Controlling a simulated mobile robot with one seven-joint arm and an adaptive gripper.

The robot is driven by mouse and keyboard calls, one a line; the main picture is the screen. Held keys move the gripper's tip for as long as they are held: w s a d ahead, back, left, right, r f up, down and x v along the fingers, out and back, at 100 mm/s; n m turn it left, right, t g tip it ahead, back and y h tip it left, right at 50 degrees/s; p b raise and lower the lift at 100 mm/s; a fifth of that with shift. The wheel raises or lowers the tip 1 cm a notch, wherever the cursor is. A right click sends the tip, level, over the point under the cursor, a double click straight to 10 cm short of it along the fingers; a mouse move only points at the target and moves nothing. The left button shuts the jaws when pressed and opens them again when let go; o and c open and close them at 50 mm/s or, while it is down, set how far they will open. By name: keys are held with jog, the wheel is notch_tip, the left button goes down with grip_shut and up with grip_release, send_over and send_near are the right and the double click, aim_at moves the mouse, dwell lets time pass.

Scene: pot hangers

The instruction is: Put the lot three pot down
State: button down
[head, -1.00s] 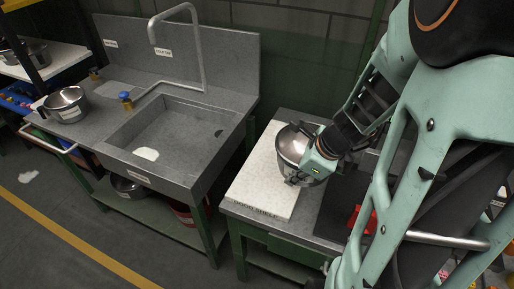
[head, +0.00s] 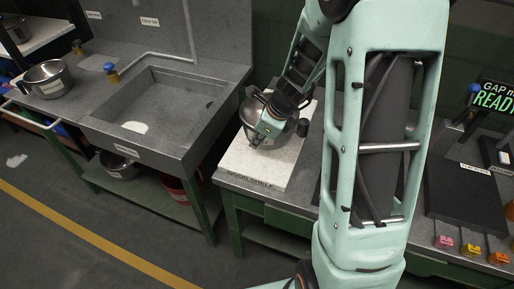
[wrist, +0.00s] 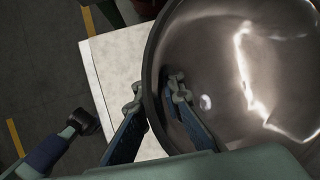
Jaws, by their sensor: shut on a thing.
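A shiny steel pot (head: 248,108) is at a white board marked "GOOD SHELF" (head: 250,171) on the grey bench right of the sink. My gripper (head: 263,135) is at the pot's near side and hides part of it. In the wrist view, the pot (wrist: 240,75) fills the right side. My gripper (wrist: 157,92) is shut on its wall there, one finger inside and one outside. The white board (wrist: 112,62) shows below it. I cannot tell whether the pot's base touches the board. I see no lot number on the pot.
A sink (head: 160,105) stands to the left, with another steel pot (head: 47,79) on its counter. A pot (head: 117,165) sits on the shelf below. Right of my arm are a black plate (head: 466,190), colored tags and a "READY" screen (head: 497,98). The board's front part is clear.

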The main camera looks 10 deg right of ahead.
jog(key=shift+f+b, duration=0.8)
jog(key=shift+f, duration=0.35)
jog(key=shift+d+f, duration=0.1)
jog(key=c, duration=2.1)
grip_release()
jog(key=p+v, duration=0.3)
jog(key=v, duration=0.9)
